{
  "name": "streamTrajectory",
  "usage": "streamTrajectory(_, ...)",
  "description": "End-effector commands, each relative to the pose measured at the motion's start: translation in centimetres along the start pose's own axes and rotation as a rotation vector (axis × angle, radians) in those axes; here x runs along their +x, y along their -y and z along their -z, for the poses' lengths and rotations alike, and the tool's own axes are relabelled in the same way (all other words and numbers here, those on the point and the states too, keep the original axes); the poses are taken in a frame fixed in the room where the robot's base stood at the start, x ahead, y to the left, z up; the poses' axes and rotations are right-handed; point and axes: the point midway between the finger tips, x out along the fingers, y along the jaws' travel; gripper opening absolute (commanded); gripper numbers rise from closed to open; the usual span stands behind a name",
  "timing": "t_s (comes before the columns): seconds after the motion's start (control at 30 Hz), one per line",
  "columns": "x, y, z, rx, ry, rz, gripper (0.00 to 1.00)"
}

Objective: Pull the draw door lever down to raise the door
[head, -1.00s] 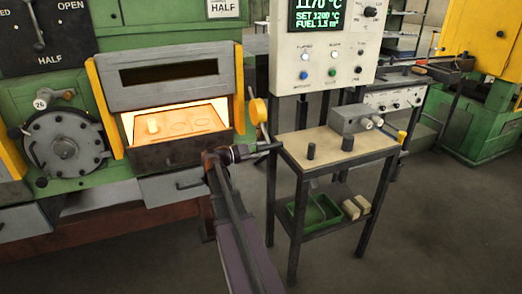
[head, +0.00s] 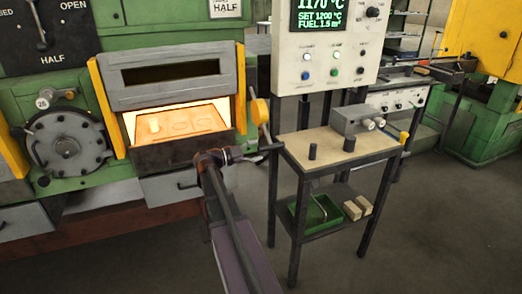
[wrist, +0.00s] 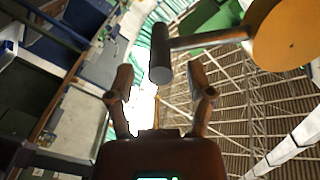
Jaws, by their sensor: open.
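The draw door lever has a yellow disc (head: 259,110) at the right side of the furnace opening. In the wrist view the yellow disc (wrist: 288,32) carries a grey arm with a dark cylindrical grip (wrist: 160,62).
A control stand (head: 322,50) with a display rises behind a small table (head: 340,148). The table holds a dark cylinder and a grey box; a green tray (head: 315,212) and pale blocks lie on its lower shelf. Floor at the front right is clear.

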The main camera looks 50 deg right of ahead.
Motion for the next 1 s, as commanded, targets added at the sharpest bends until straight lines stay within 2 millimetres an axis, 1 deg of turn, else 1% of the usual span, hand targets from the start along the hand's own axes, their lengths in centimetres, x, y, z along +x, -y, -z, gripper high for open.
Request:
streamTrajectory(0.3,-4.7,0.1,-0.1,0.000,0.001,0.000,0.68)
streamTrajectory(0.53,-7.5,0.2,-0.2,0.000,0.001,0.000,0.68)
streamTrajectory(0.73,-8.7,0.2,-0.2,0.000,0.000,-0.001,0.68)
streamTrajectory(1.0,-8.9,0.1,-0.2,0.000,0.000,-0.001,0.68)
